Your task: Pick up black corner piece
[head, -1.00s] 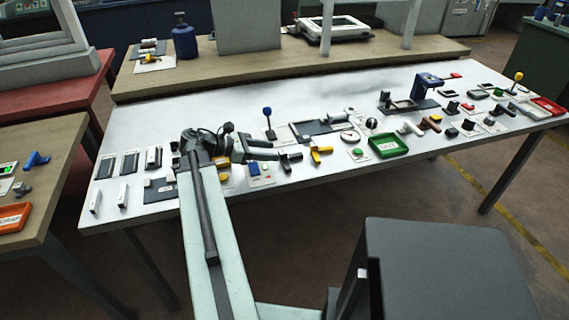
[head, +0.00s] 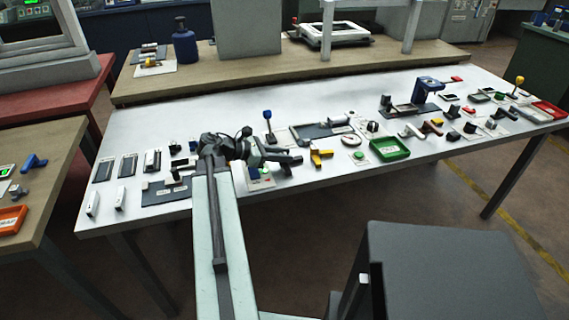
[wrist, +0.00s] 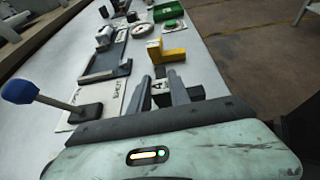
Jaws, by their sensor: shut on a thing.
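The black corner piece (wrist: 196,92) is between the fingers of my gripper (wrist: 162,95) in the wrist view. Part of it shows past the right finger; the rest is hidden behind the fingers. In the head view the dark piece (head: 291,162) shows at the tip of my gripper (head: 277,157), near the front edge of the white table (head: 190,116). My gripper is shut on it. I cannot tell whether it touches the tabletop.
A yellow corner piece (head: 320,157) lies just right of my gripper. A blue-knobbed lever (head: 268,125) stands behind it, and a dark frame tray (head: 305,133) lies farther back. A green tray (head: 389,149) is to the right. The table's back left is clear.

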